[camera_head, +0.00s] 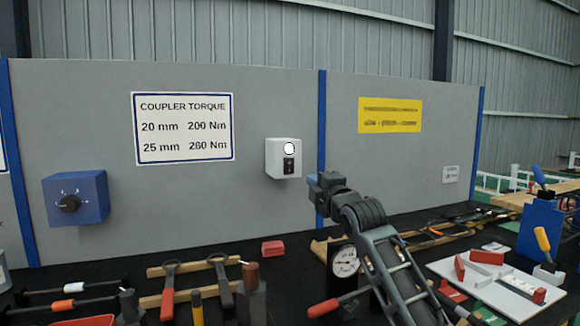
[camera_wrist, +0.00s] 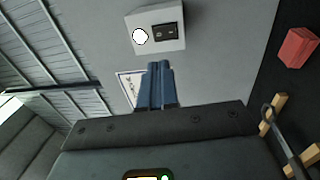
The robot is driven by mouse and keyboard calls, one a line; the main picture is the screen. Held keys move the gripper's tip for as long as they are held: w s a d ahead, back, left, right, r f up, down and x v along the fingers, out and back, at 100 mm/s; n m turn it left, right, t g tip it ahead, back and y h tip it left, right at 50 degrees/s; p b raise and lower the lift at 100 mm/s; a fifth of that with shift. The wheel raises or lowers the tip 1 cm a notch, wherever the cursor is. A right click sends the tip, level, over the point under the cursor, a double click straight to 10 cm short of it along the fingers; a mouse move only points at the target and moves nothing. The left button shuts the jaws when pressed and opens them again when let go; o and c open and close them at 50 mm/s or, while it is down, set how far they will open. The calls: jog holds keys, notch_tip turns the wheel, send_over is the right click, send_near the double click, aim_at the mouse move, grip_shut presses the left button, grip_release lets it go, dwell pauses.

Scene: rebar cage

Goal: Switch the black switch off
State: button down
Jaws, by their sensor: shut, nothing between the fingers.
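The black switch (camera_head: 289,165) is on the front of a small white box (camera_head: 271,158) fixed to the grey panel. A round white light (camera_head: 289,148) above the switch is lit. In the wrist view, the black switch (camera_wrist: 165,32) and the white light (camera_wrist: 139,36) lie side by side, just beyond my fingertips. My gripper (camera_head: 314,184) is to the right of the box and a little lower in the head view. Its blue fingers (camera_wrist: 159,66) are shut together, with nothing between them. They look apart from the switch, and the exact gap cannot be told.
A blue box with a black knob (camera_head: 70,203) is on the panel at left. A blue post (camera_head: 321,130) stands right of the white box. Tools, a red block (camera_head: 273,248), a dial gauge (camera_head: 345,262) and a white tray (camera_head: 490,283) crowd the bench below.

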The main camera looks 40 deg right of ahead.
aim_at(291, 163)
jog(key=shift+d, duration=0.1)
jog(key=p+x, duration=0.2)
jog(key=x, duration=1.2)
dwell(0.3)
